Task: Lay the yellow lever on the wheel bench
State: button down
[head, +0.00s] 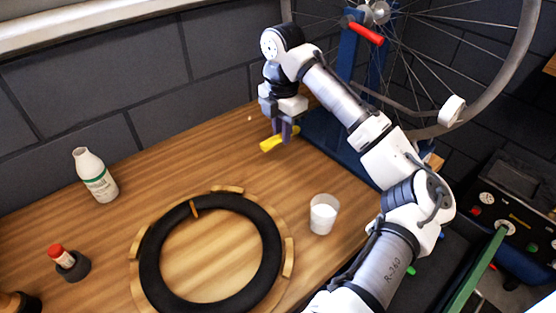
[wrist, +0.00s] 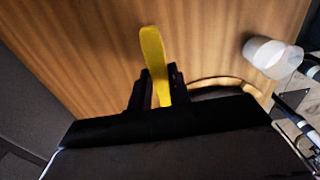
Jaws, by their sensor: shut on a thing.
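The yellow lever (head: 272,143) is between the fingers of my gripper (head: 284,131), over the back of the wooden bench top (head: 120,230) near the blue wheel stand. In the wrist view the yellow lever (wrist: 154,60) sticks out past the two dark fingertips of my gripper (wrist: 155,85), with wood behind it. My gripper is shut on the lever. Whether the lever touches the wood or hangs just above it, I cannot tell.
A black tyre (head: 150,270) lies in a wooden ring at the front. A white cup (head: 323,214) stands right of it. A white bottle (head: 96,176) and a red-capped bottle (head: 70,263) stand at left. A spoked wheel (head: 520,60) rises at right on a blue stand (head: 347,55). Wood left of my gripper is clear.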

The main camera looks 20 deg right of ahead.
aim_at(282, 168)
notch_tip(282, 168, down, 10)
jog(key=shift+r+p, duration=0.15)
jog(key=shift+p, duration=0.4)
jog(key=c, duration=1.3)
grip_release()
notch_tip(282, 168, up, 12)
jog(key=shift+r+b, duration=0.1)
jog(key=shift+b, duration=0.7)
